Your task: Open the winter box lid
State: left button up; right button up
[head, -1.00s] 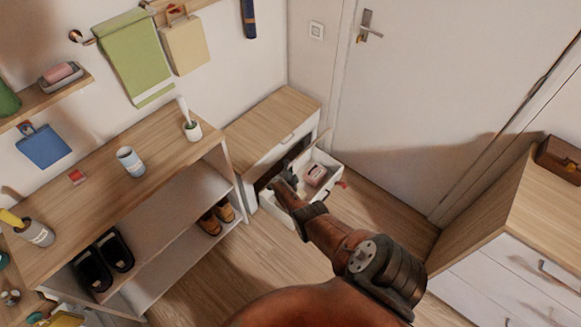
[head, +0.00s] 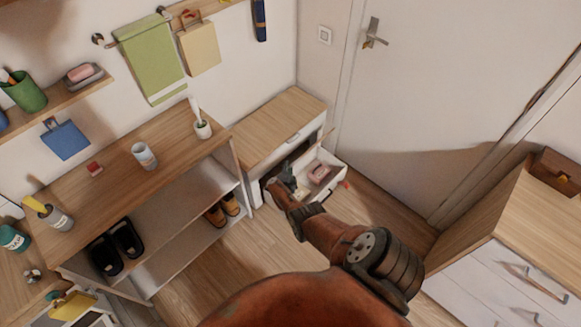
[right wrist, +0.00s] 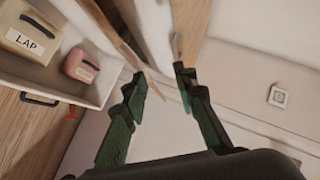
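No box with a readable "winter" label shows. An open white drawer (head: 336,180) in the low cabinet holds a pink box (head: 319,173). In the right wrist view the pink box (right wrist: 81,65) has a dark handle and a label too small to read. A cream box (right wrist: 32,35) beside it is labelled "LAP" and has a dark handle. My right gripper (head: 287,179) is at the left side of the drawer. In the right wrist view its fingers (right wrist: 161,80) are apart, to the right of the boxes, with no object clearly held. My left gripper is out of view.
The low cabinet (head: 275,122) stands between a shoe shelf (head: 105,195) and a white door (head: 430,110). A dresser (head: 500,235) is at the right, with a brown box (head: 556,172) on top. Bare floor (head: 385,200) lies between drawer and dresser.

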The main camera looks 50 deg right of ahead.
jog(key=shift+a+r, duration=0.2)
jog(key=shift+r, duration=0.05)
jog(key=shift+f, duration=0.1)
dwell(0.6)
jog(key=s+a+f+n+y, duration=0.2)
jog(key=s+a+f+n, duration=0.25)
jog(key=s+f, duration=0.4)
jog(key=s+a+f+n+g+y, duration=0.1)
jog(key=s+a+f+n+y, duration=0.4)
jog(key=s, duration=0.6)
jog(key=s+a+f+n, duration=0.4)
jog(key=s+f+n, duration=0.2)
jog(key=s+f, duration=0.25)
jog(key=s+a+f+n+g+y, duration=0.1)
jog(key=s+a+f+n+g, duration=0.1)
jog(key=s, duration=0.9)
jog(key=s+a+f+n+g+y, duration=0.1)
jog(key=s+a+f+n+g, duration=0.1)
jog(key=s+a+n, duration=0.2)
jog(key=s+a+f+n+g+y, duration=0.1)
jog(key=s+a, duration=0.7)
jog(key=s, duration=1.2)
jog(key=shift+f+n+g, duration=0.8)
jog(key=shift+n+g, duration=0.2)
jog(key=shift+n, duration=0.05)
